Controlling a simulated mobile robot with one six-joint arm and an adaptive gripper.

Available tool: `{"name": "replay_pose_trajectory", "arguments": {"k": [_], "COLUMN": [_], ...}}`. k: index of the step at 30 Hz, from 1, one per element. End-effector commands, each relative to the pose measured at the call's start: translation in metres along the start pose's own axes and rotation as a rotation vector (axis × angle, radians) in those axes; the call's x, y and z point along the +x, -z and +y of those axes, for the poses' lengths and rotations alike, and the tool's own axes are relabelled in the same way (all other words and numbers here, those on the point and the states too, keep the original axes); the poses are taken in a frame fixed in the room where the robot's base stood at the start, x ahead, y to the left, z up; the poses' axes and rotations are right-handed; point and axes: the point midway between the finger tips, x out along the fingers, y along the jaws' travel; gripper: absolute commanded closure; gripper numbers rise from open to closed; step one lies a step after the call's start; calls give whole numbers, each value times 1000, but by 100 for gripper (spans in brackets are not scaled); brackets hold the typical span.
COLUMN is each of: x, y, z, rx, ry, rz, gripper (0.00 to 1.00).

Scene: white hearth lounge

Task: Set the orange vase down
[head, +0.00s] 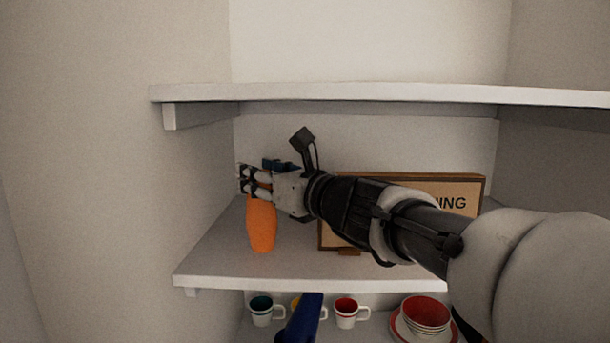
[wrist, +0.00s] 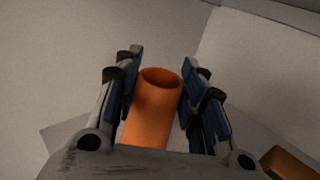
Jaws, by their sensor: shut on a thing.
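The orange vase (head: 261,226) is upright at the left part of the middle shelf (head: 215,256) in the head view. Its base appears at or very near the shelf surface; I cannot tell whether it touches. My gripper (head: 254,182) is around the vase's upper end, reaching in from the right, and is shut on it. In the wrist view the vase (wrist: 152,115) shows its open round mouth between the two blue-padded fingers of my gripper (wrist: 160,92). The vase's top is partly hidden by the fingers in the head view.
A framed sign (head: 458,194) stands behind my arm on the same shelf, partly hidden. An upper shelf (head: 380,95) runs above. Below are a teal-lined cup (head: 262,312), a red-lined cup (head: 347,312) and red bowls (head: 425,314). The shelf is bare left of the vase.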

Motion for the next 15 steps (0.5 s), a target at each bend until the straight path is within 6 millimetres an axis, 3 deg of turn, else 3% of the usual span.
{"name": "replay_pose_trajectory", "arguments": {"k": [9, 15], "x": [0, 0], "y": [1, 1], "z": [0, 0], "rx": [0, 0], "ry": [0, 0], "rz": [0, 0], "gripper": [43, 43]}}
